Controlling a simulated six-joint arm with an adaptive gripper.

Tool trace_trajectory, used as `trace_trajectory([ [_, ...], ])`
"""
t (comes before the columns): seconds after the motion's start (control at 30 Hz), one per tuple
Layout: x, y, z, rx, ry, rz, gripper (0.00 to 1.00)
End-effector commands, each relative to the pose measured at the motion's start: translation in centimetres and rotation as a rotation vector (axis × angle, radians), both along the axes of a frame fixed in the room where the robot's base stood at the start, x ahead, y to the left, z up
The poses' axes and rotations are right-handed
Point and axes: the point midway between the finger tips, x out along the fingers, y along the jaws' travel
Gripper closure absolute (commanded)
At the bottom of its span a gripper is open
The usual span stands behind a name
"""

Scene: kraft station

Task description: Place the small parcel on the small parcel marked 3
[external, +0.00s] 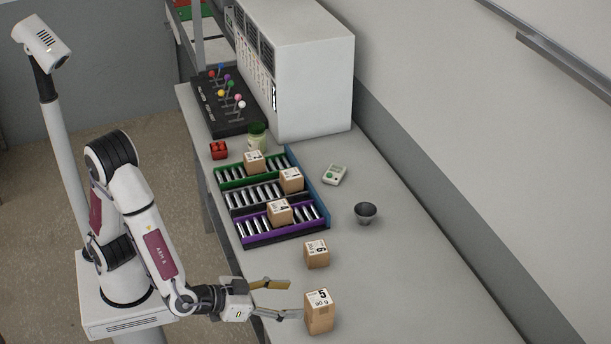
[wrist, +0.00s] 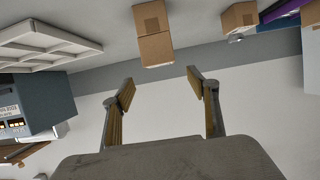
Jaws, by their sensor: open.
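A small parcel marked 5 (external: 319,298) stands at the near end of the bench. It looks tall in the external view. The wrist view shows two brown parcels there, one stacked squarely against the other: the upper parcel (wrist: 155,50) and the lower parcel (wrist: 150,17) by the bench. The wrist picture is upside down. The lower one's number is hidden, and I cannot read a 3 on any parcel. My gripper (external: 294,300) is open and empty, just left of the stack and apart from it. Its spread fingers (wrist: 160,88) also show in the wrist view.
Another parcel (external: 317,257), marked 6 or 9, stands behind the stack. A roller rack (external: 243,240) holds three parcels in separate lanes. The bench's right front is clear.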

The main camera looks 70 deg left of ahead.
Motion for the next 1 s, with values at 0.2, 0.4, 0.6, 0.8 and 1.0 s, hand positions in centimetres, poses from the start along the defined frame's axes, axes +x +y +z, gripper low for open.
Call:
trace_trajectory([
  [0.2, -1.8, -0.1, 0.8, -0.001, -0.001, -0.002, 0.41],
  [0.4, -2.5, 0.0, 1.1, -0.001, 0.000, 0.000, 0.41],
  [0.6, -2.6, 0.0, 1.1, -0.001, 0.000, 0.000, 0.41],
  [0.8, -2.6, 0.0, 1.1, -0.001, 0.000, 0.000, 0.41],
  [1.0, -2.5, 0.0, 1.1, -0.001, 0.000, 0.000, 0.41],
])
